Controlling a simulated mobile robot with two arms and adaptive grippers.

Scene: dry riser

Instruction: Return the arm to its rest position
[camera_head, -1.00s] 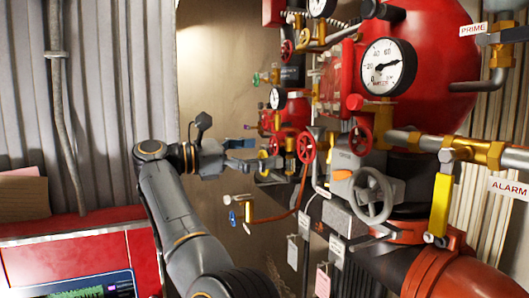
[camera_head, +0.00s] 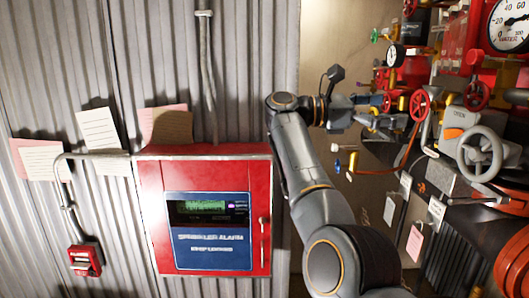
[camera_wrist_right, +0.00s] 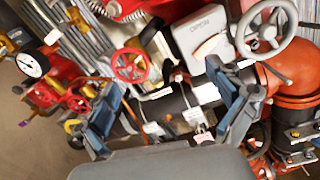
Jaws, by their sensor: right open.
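My right arm rises from the bottom of the head view, and its grey gripper (camera_head: 378,118) is left of the piping. In the right wrist view the gripper (camera_wrist_right: 168,110) has its two blue-grey fingers spread wide with nothing held between them. A red handwheel (camera_head: 419,105) is just right of the gripper in the head view; the same red handwheel (camera_wrist_right: 130,65) shows beyond the fingers in the wrist view. Whether the fingers touch any piping cannot be told. My left gripper is not in view.
A red alarm panel (camera_head: 150,215) hangs on the corrugated wall, left of my arm. A small red call box (camera_head: 86,259) is further left. A grey handwheel (camera_head: 484,152), gauges and hanging tags crowd the right.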

